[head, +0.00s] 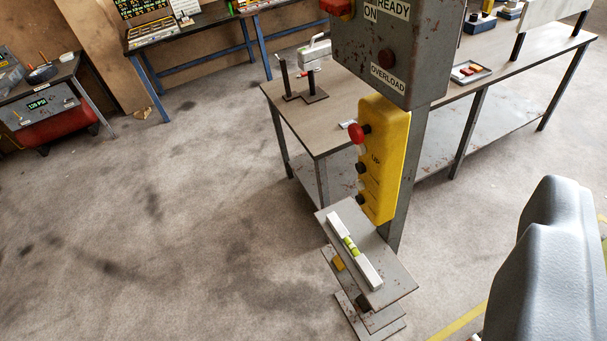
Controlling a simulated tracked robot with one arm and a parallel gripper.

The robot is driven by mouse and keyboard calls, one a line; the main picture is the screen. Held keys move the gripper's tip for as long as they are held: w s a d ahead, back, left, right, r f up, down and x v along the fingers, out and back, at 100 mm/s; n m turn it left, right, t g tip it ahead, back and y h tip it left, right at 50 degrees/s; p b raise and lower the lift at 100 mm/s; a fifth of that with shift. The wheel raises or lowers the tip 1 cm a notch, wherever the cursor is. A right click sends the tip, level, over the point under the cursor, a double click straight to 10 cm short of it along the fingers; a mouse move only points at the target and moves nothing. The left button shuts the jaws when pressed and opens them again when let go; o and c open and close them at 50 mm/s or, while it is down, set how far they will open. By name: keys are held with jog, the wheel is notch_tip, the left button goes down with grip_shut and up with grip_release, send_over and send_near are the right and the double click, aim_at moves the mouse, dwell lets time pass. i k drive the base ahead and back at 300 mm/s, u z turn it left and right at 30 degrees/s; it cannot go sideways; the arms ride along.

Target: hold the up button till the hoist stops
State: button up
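A yellow control box (384,150) hangs on a grey post below a rusty grey cabinet (400,50). On its left face are a red mushroom button (357,133) at the top, a black button (361,168) close to the label "UP", and another black button (361,198) lower down, whose label is too small to read. Nothing touches the buttons. A smooth grey part (545,265), seemingly of my gripper, fills the lower right, well apart from the box. Its fingertips do not show. The hoist is not recognisable in this view.
A shelf plate with a spirit level (353,248) juts out below the control box. A workbench (325,135) stands behind the post, and a dark lamp (388,60) marked "OVERLOAD" is on the cabinet. The floor at left is open.

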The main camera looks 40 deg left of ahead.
aim_at(362, 150)
jog(key=u, duration=0.4)
jog(key=i, duration=0.9)
jog(key=z, duration=0.05)
jog(key=k, duration=1.7)
jog(key=u, duration=0.25)
jog(key=i, duration=1.05)
jog(key=z, duration=0.1)
